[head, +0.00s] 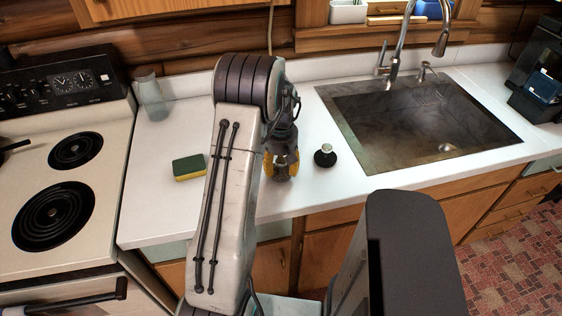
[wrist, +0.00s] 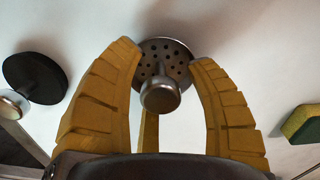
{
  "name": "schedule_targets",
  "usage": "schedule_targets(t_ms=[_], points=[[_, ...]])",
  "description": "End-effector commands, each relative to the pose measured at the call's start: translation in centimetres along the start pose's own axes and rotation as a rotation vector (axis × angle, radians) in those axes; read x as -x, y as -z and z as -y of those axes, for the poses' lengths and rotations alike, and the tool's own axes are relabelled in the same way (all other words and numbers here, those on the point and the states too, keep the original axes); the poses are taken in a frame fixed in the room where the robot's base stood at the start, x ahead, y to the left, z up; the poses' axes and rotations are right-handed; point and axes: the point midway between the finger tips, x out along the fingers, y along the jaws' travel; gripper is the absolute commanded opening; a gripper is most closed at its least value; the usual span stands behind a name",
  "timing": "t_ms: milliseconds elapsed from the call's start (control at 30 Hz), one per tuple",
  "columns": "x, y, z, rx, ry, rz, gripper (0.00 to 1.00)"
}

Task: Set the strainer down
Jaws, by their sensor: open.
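The strainer (wrist: 150,47) is a round metal disc with holes and a knob in its middle. In the wrist view it appears to lie on the white counter, knob towards the camera. My gripper (wrist: 167,58) has yellow ribbed fingers, spread open on either side of the strainer, with the tips close to its rim. Whether they touch it I cannot tell. In the head view my gripper (head: 281,165) points down over the counter, left of the sink, and the strainer is mostly hidden by it and my arm.
A black stopper with a knob (head: 325,156) stands right of my gripper. A green and yellow sponge (head: 189,168) lies to the left. A glass jar (head: 150,94) stands at the back left, beside the stove (head: 75,190). The sink (head: 415,128) with its faucet is at the right.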

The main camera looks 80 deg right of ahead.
Motion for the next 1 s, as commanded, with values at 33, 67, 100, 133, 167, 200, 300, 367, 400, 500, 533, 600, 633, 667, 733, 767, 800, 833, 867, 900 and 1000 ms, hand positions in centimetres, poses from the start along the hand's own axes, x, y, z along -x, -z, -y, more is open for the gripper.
schedule_targets(t_ms=[33, 67, 100, 133, 167, 200, 300, 367, 400, 500, 533, 600, 633, 667, 733, 767, 800, 833, 867, 900, 1000], points=[[0.1, -0.1, 0.1, 0.000, 0.003, 0.003, 0.52], [0.2, -0.1, 0.1, 0.000, 0.003, 0.003, 0.52], [0.4, -0.1, 0.1, 0.000, 0.003, 0.003, 0.52], [0.6, -0.1, 0.1, 0.000, 0.002, 0.002, 0.52], [0.9, -0.1, 0.1, 0.000, 0.002, 0.002, 0.52], [1.3, 0.0, 0.0, 0.000, 0.002, 0.002, 0.52], [2.5, 0.1, -0.1, 0.000, -0.003, -0.003, 0.52], [3.6, 0.1, -0.1, 0.000, -0.003, -0.003, 0.52], [3.7, 0.1, -0.1, 0.000, -0.003, -0.003, 0.52], [4.9, 0.1, -0.1, 0.000, -0.004, -0.004, 0.52], [5.4, 0.1, 0.0, 0.000, -0.004, -0.004, 0.52], [6.5, 0.2, -0.1, 0.000, -0.004, -0.004, 0.52], [7.0, 0.2, -0.1, 0.000, -0.005, -0.005, 0.52], [7.5, 0.2, 0.0, 0.000, -0.004, -0.004, 0.52], [8.6, 0.1, 0.0, 0.000, -0.003, -0.003, 0.52], [9.1, 0.2, 0.0, 0.000, -0.004, -0.004, 0.52], [9.6, 0.2, 0.0, 0.000, -0.003, -0.003, 0.52], [10.0, 0.1, 0.0, 0.000, -0.002, -0.003, 0.52], [10.4, 0.1, 0.0, 0.000, -0.002, -0.002, 0.52], [10.8, 0.1, 0.0, 0.000, -0.002, -0.002, 0.52], [11.8, 0.1, 0.0, 0.000, -0.001, -0.001, 0.52]])
